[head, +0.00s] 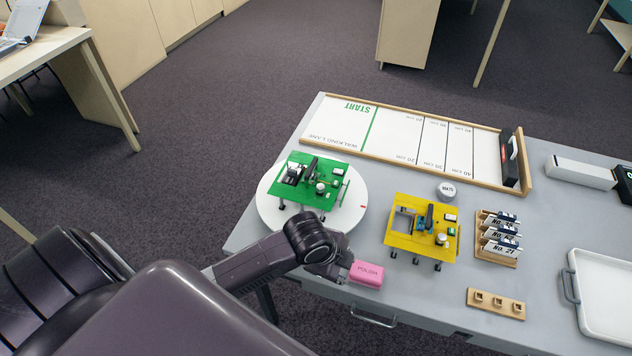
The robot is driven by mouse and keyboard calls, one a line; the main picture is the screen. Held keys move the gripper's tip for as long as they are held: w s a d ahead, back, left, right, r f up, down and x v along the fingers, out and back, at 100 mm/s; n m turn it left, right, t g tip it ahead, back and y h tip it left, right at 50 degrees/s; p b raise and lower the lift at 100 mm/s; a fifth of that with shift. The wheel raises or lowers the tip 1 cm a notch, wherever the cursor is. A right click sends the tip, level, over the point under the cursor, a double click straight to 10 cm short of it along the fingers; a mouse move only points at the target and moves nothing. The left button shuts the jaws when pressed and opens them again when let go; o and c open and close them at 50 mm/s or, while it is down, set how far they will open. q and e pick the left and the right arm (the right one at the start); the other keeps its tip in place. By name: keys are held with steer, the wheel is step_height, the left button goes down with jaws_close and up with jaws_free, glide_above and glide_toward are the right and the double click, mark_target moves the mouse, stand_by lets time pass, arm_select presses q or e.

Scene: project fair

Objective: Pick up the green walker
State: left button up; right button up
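The green walker (310,182), a green plate with small parts on top and dark feet, stands on a round white disc (271,214) at the table's left end. My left gripper (345,266) is in front of the disc and walker, apart from the walker. Its fingers point right, close beside a pink block (367,274) marked POLISH. I cannot tell whether the fingers touch the block or how far they are open. My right gripper is not in view.
A yellow walker (422,228) stands right of the disc, with a round weight (447,190) behind it. The walking lane (400,140) lies along the back. A tag rack (497,238), a wooden peg holder (496,304) and a white tray (602,312) are on the right.

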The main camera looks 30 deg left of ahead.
arm_select(q)
steer(key=w+a+r+m, duration=0.3)
steer(key=w+r+m, duration=0.1)
steer(key=w+m, duration=0.15)
step_height(320, 180, up, 11)
steer(key=m+y, duration=0.3)
steer(key=m, duration=0.9)
glide_above(311, 167)
steer(key=s+d, duration=0.1)
steer(key=s, duration=0.1)
steer(key=shift+s, duration=0.2)
steer(key=shift+w+f, duration=0.1)
steer(key=shift+f, duration=0.2)
steer(key=p+x, duration=0.2)
steer(key=x, duration=0.4)
steer(key=shift+a+f, duration=0.1)
steer(key=shift+a, duration=0.1)
steer(key=shift+w+f, duration=0.1)
steer(key=shift+f, duration=0.25)
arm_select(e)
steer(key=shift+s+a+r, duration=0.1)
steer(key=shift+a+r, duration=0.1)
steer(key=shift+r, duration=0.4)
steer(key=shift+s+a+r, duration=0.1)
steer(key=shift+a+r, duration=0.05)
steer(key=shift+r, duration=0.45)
